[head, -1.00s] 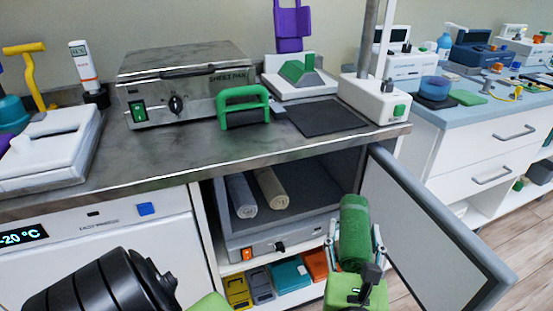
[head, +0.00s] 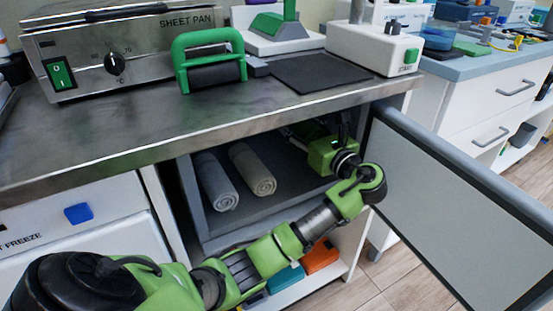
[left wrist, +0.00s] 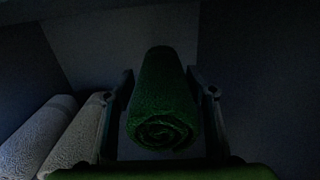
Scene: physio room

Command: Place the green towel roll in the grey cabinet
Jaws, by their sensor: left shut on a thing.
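The grey cabinet (head: 292,188) stands under the counter with its door (head: 455,205) swung open to the right. My left arm reaches across its front, and my left gripper (left wrist: 160,82) is inside, in the right part. It is shut on the green towel roll (left wrist: 163,105), with one finger on each side. In the left wrist view the roll's spiral end faces the camera; in the head view my gripper and arm mostly hide the roll. I cannot tell whether it touches the cabinet floor. My right gripper is not in view.
A grey-blue towel roll (head: 215,182) and a beige towel roll (head: 252,170) lie side by side in the cabinet, left of my gripper. The steel counter (head: 250,112) overhangs the opening. An orange box (head: 320,257) sits on the shelf below.

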